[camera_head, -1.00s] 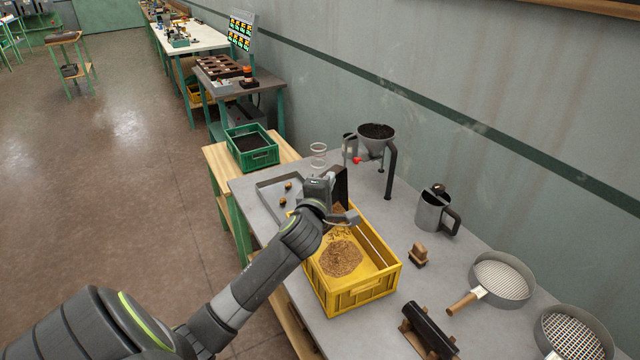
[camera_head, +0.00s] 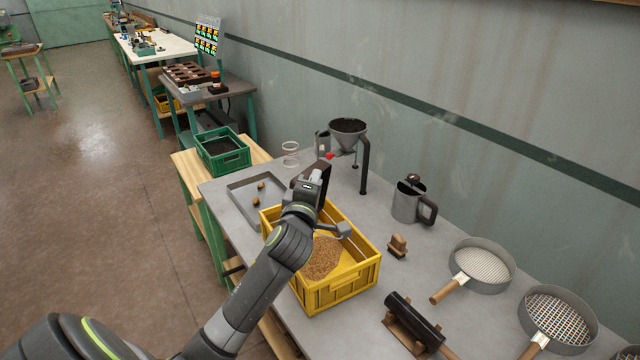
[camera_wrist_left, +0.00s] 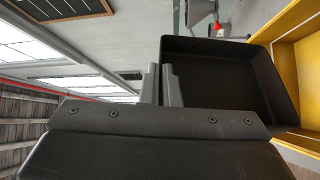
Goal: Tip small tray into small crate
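The small dark tray (camera_head: 322,174) is in my left gripper (camera_head: 312,187), above the back part of the yellow crate. It is tipped steeply onto its side. The left wrist view shows the tray's black inside (camera_wrist_left: 222,75), which looks empty, with the gripper fingers (camera_wrist_left: 163,85) closed at its edge. The small yellow crate (camera_head: 340,293) stands on the grey table, with a heap of tan grains (camera_head: 322,262) on its floor. My arm hides part of the crate's left side. My right gripper is not in view.
A grey shallow tray (camera_head: 236,203) with a few brown lumps lies left of the crate. A funnel on a stand (camera_head: 348,130), a metal jug (camera_head: 408,203), a brush (camera_head: 397,246), sieves (camera_head: 482,265) and a black roller (camera_head: 415,318) stand behind and right. A green crate (camera_head: 222,150) is farther left.

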